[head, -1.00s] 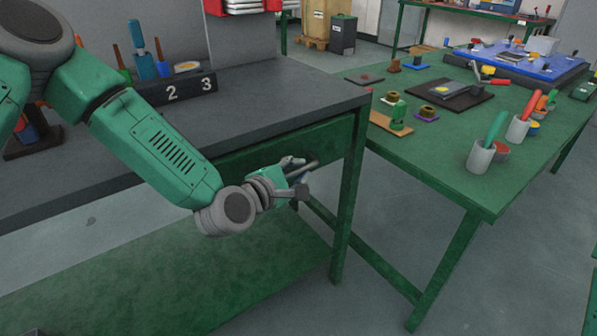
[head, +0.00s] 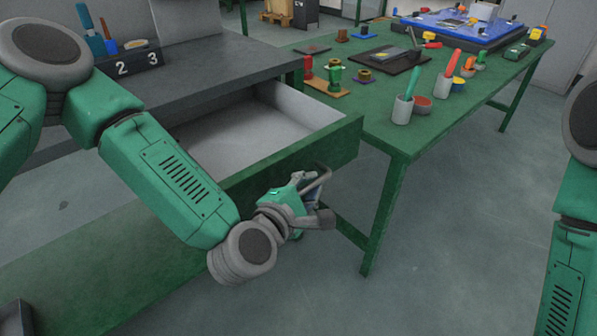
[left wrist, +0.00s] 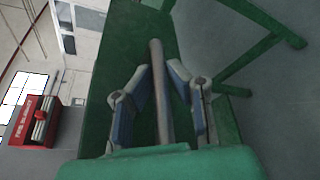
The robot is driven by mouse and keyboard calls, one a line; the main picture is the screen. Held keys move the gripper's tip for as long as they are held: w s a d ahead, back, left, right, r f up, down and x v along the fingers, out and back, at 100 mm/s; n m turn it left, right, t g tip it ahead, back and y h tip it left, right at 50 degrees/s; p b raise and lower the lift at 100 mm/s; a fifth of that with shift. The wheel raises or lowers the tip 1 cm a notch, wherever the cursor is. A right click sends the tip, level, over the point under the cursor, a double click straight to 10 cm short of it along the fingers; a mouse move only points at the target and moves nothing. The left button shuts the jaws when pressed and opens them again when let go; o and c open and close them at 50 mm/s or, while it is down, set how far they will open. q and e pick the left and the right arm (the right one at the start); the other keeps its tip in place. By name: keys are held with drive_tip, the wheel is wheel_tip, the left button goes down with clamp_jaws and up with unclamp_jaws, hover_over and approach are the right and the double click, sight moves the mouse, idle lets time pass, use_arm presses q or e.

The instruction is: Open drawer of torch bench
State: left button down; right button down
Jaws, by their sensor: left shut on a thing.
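The torch bench (head: 200,84) has a grey top and a green drawer (head: 345,142) under it. The drawer is pulled well out, and its pale inside (head: 240,130) looks empty. My left gripper (head: 312,190) is at the drawer's front, shut on the grey bar handle (head: 322,174). In the left wrist view the handle (left wrist: 158,90) runs between the two fingers of my left gripper (left wrist: 160,85), with the green drawer front (left wrist: 120,60) behind. My right gripper is out of view; only part of my right arm shows at the right edge.
A green table (head: 440,120) stands to the right with cups of tools (head: 402,108), small fixtures (head: 333,75) and a blue tray (head: 460,27). A numbered holder (head: 135,62) sits on the bench. The floor (head: 460,230) in front of the green table is clear.

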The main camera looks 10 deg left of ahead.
use_arm(q)
drive_tip(key=shift+s+d+f, duration=0.35)
drive_tip(key=shift+s+d, duration=0.4)
drive_tip(key=shift+s, duration=0.05)
drive_tip(key=c, duration=1.6)
unclamp_jaws()
drive_tip(key=shift+o, duration=0.2)
drive_tip(key=shift+a+r, duration=0.1)
drive_tip(key=shift+r, duration=0.1)
